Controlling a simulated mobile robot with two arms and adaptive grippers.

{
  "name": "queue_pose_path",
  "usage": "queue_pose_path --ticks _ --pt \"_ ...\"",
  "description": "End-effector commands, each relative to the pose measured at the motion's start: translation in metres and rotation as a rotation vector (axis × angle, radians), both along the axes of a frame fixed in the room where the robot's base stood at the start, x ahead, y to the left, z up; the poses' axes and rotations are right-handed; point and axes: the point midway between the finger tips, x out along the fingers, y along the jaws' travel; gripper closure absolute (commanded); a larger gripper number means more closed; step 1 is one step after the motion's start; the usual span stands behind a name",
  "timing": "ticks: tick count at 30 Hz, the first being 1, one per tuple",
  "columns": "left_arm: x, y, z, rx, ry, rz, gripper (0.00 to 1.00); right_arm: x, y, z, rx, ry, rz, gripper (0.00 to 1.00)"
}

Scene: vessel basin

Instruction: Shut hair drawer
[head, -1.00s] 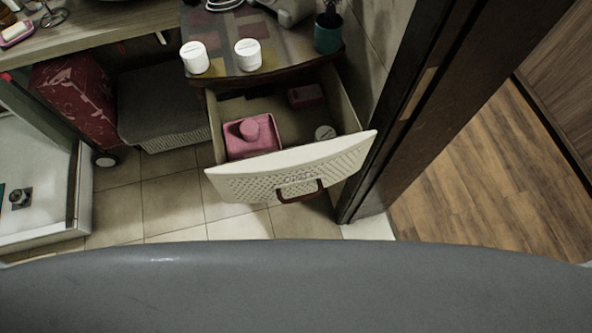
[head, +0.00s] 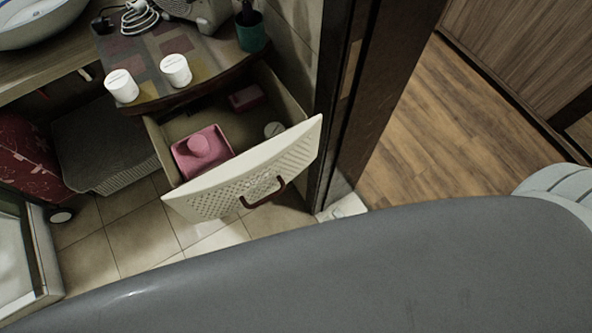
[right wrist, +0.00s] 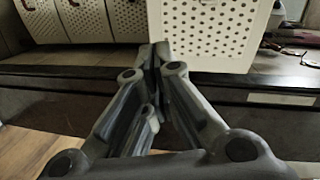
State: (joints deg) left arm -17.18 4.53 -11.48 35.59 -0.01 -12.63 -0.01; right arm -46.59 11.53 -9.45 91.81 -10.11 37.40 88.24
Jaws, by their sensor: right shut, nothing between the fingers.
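The hair drawer (head: 225,194) stands pulled out from the cabinet in the head view, with a cream perforated front and a brown handle (head: 266,193). Inside lie a pink container (head: 202,151), a small dark pink box (head: 246,97) and a white round item (head: 273,129). In the right wrist view a white perforated drawer front (right wrist: 210,28) sticks out ahead. My right gripper (right wrist: 155,52) is shut and empty. Its fingertips appear by that front's lower left edge; I cannot tell whether they touch. My left gripper is in neither view.
Two white jars (head: 175,70) and a teal pot (head: 250,34) stand on the cabinet top (head: 205,58). A dark door frame (head: 345,100) rises close to the drawer's right. A grey basket (head: 100,145) is at left. Wooden floor (head: 430,120) beyond the frame is clear.

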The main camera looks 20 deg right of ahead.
Motion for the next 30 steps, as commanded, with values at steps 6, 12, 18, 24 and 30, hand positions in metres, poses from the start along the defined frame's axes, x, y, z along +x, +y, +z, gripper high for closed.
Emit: queue_pose_path --ticks 6,12,18,24,30 --pt "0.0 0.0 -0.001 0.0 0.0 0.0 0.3 -0.001 0.01 0.057 0.204 -0.077 0.023 1.0" --pt "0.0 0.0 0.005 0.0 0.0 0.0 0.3 0.015 0.017 0.063 0.22 -0.087 0.025 1.0" --pt "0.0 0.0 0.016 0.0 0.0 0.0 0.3 0.053 0.033 0.064 0.22 -0.086 0.024 1.0" --pt "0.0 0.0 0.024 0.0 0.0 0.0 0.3 0.091 0.049 0.063 0.219 -0.084 0.024 1.0" --pt "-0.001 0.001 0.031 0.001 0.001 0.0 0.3 0.117 0.06 0.062 0.218 -0.081 0.023 1.0"
